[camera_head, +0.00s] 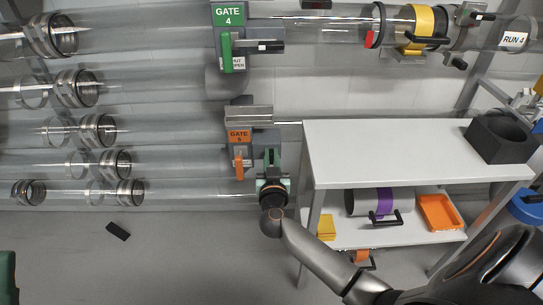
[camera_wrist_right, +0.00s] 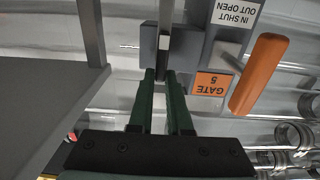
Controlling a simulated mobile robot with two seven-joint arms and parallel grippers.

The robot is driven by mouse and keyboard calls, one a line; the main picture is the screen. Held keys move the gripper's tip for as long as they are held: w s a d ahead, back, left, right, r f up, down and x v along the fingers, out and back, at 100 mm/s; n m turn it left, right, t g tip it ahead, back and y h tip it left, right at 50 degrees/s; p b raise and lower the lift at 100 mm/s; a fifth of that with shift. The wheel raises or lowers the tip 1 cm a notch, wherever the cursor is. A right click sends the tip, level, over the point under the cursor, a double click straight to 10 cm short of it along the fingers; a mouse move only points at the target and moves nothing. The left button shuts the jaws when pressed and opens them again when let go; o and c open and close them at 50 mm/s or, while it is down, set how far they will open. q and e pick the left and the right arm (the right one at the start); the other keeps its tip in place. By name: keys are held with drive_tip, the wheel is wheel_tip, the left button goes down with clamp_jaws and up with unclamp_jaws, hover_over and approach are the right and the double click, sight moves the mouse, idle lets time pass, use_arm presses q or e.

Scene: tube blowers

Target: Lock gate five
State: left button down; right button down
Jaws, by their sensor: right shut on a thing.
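Gate five (camera_head: 240,137) has an orange label and an orange handle (camera_head: 239,163) that hangs down in the head view. In the right wrist view the label (camera_wrist_right: 211,84), the handle (camera_wrist_right: 258,75) and an "IN SHUT / OUT OPEN" plate (camera_wrist_right: 235,13) show upside down. My right gripper (camera_head: 271,160) is at the right side of the gate. Its green fingers (camera_wrist_right: 160,76) are shut on a dark lock bar (camera_wrist_right: 165,40) with a light mark. The fingers partly hide the bar.
Gate four (camera_head: 228,18) with a green handle is above. A white-topped shelf cart (camera_head: 390,135) stands close to the right of my gripper, with a black box (camera_head: 500,138) on top. Clear tubes (camera_head: 150,160) run left. A small black block (camera_head: 118,231) lies at lower left.

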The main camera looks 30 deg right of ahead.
use_arm(q)
drive_tip(key=shift+r, duration=0.1)
use_arm(e)
drive_tip(key=shift+s+d+m+p, duration=0.1)
drive_tip(key=shift+s+m+p, duration=0.05)
drive_tip(key=shift+m+p, duration=0.55)
drive_tip(key=shift+s+d+m+p, duration=0.15)
drive_tip(key=shift+d+m+p, duration=0.05)
drive_tip(key=shift+m+p, duration=0.85)
drive_tip(key=m, duration=0.3)
drive_tip(key=d+f+m, duration=0.1)
drive_tip(key=m, duration=0.2)
drive_tip(key=m+p, duration=0.1)
drive_tip(key=m, duration=0.2)
drive_tip(key=shift+s+d+f, duration=0.15)
drive_tip(key=shift+s+f, duration=0.25)
use_arm(q)
wheel_tip(320, 180, up, 3)
drive_tip(key=shift+s+a+r+b, duration=0.1)
drive_tip(key=shift+a+b, duration=0.05)
drive_tip(key=shift+b, duration=0.55)
use_arm(e)
drive_tip(key=m, duration=0.2)
drive_tip(key=f+m, duration=0.1)
drive_tip(key=m, duration=0.2)
drive_tip(key=shift+d, duration=0.1)
drive_tip(key=shift+m, duration=0.35)
